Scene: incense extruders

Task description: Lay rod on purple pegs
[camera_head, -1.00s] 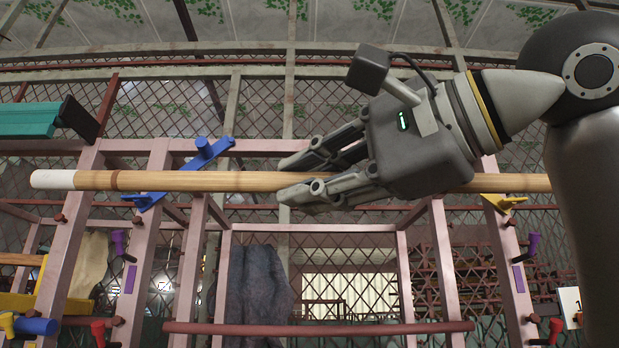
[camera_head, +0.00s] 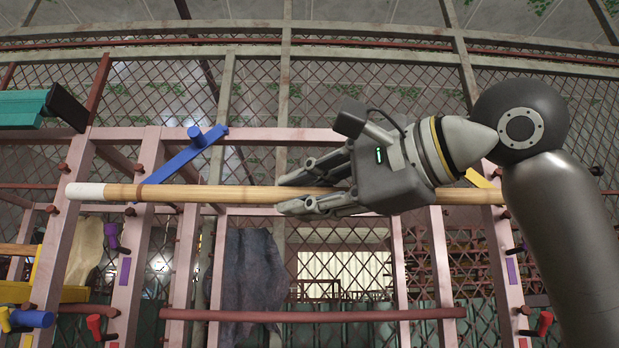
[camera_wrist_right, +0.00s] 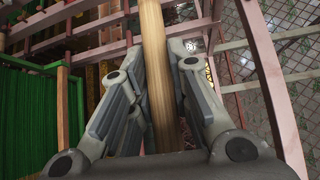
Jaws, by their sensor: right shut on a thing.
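The rod (camera_head: 240,194) is long, pale wood with a white left end, and lies nearly level in front of the pink rack. My right gripper (camera_head: 278,196) is shut on it near its middle; the wrist view also shows the rod (camera_wrist_right: 153,60) between the fingers. The left purple peg (camera_head: 111,234) is on a left upright, below the rod. The right purple peg (camera_head: 519,249) is on a right upright, also lower than the rod and partly beyond my arm. The rod appears apart from both purple pegs. My left gripper is out of view.
A blue sloped bar (camera_head: 185,155) and a yellow piece (camera_head: 478,179) sit behind the rod. Red pegs (camera_head: 95,325) (camera_head: 543,323) are lower on the uprights. A red-brown crossbar (camera_head: 310,314) spans the rack below. A teal piece (camera_head: 22,108) sits at upper left.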

